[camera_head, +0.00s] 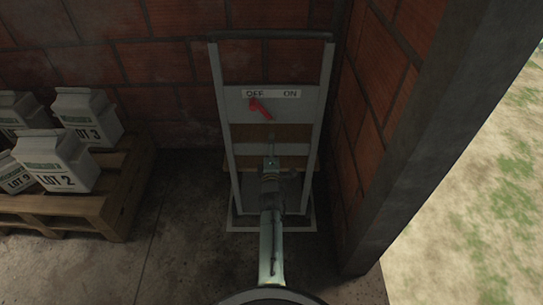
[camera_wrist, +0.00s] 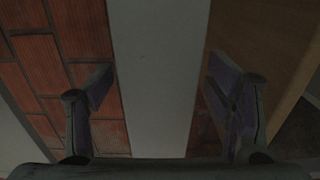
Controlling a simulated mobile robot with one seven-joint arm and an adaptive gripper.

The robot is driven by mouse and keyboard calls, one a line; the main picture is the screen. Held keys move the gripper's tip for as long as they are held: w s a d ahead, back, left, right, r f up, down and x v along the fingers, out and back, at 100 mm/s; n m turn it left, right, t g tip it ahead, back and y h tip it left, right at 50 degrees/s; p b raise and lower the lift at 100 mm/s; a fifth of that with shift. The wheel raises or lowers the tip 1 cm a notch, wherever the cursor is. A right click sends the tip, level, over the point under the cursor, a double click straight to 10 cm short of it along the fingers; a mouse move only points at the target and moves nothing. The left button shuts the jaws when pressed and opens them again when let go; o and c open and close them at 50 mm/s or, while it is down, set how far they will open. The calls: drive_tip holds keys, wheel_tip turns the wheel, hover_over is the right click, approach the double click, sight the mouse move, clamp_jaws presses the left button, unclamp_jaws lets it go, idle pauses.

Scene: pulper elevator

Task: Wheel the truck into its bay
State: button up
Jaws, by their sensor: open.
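The hand truck (camera_head: 219,95), a pale upright frame with a dark top bar (camera_head: 270,36), stands in the corner against the brick wall. Its foot is over a pale-edged patch (camera_head: 302,226) on the floor, perhaps the bay; my arm hides part of it. My gripper (camera_head: 270,160) is in front of the truck's middle, below the switch panel. In the wrist view my gripper (camera_wrist: 160,95) is open, with a pale upright bar (camera_wrist: 160,60) showing between its fingers. I cannot tell whether the fingers touch it.
A panel (camera_head: 271,94) marked OFF and ON shows within the truck's frame, its red lever (camera_head: 260,108) towards OFF. A wooden pallet (camera_head: 100,208) with several LOT bags (camera_head: 68,162) stands left. A brick wall and dark post (camera_head: 400,170) close the right. Floor between is clear.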

drive_tip(key=s, duration=1.1)
drive_tip(key=shift+s+p, duration=0.3)
drive_tip(key=shift+s, duration=0.05)
